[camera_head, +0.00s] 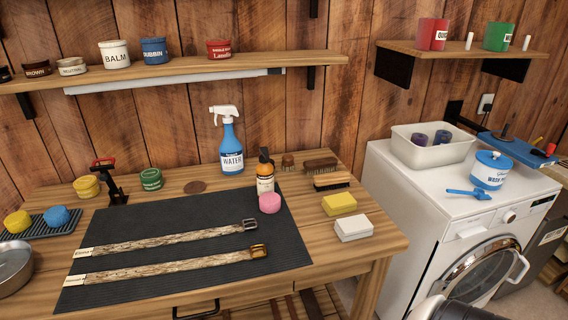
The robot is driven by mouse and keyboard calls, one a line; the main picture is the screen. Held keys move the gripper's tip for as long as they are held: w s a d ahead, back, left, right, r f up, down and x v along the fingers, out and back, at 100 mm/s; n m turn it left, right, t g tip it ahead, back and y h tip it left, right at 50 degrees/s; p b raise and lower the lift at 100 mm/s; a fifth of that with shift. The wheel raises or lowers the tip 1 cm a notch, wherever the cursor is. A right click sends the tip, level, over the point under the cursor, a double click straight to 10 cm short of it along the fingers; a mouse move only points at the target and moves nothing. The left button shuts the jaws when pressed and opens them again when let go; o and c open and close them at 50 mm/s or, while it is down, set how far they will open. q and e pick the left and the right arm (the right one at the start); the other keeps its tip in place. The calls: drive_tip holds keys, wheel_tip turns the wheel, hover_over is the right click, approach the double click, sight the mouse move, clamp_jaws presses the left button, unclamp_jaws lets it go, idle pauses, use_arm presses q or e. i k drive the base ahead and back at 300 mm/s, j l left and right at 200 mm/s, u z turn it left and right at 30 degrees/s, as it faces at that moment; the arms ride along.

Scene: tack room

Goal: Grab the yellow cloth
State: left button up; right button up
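A yellow folded block that looks like a cloth (339,203) lies flat on the right part of the wooden workbench, just beyond the dark mat's right edge. A white folded block of similar shape (353,228) lies in front of it, close by. Nothing covers the yellow one. Neither of my grippers shows in the head view. A dark and pale rounded part at the bottom right edge looks like a piece of my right arm, well away from the cloth.
On the workbench (385,243), the dark mat (180,263) holds two straps and a pink sponge (270,202). Brushes (332,181), an amber bottle (265,175) and a spray bottle (231,150) stand behind the yellow cloth. A white washer (410,190) stands right of the bench.

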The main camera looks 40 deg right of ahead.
sight(342, 202)
drive_tip(key=i+z, duration=0.1)
drive_tip(key=z, duration=2)
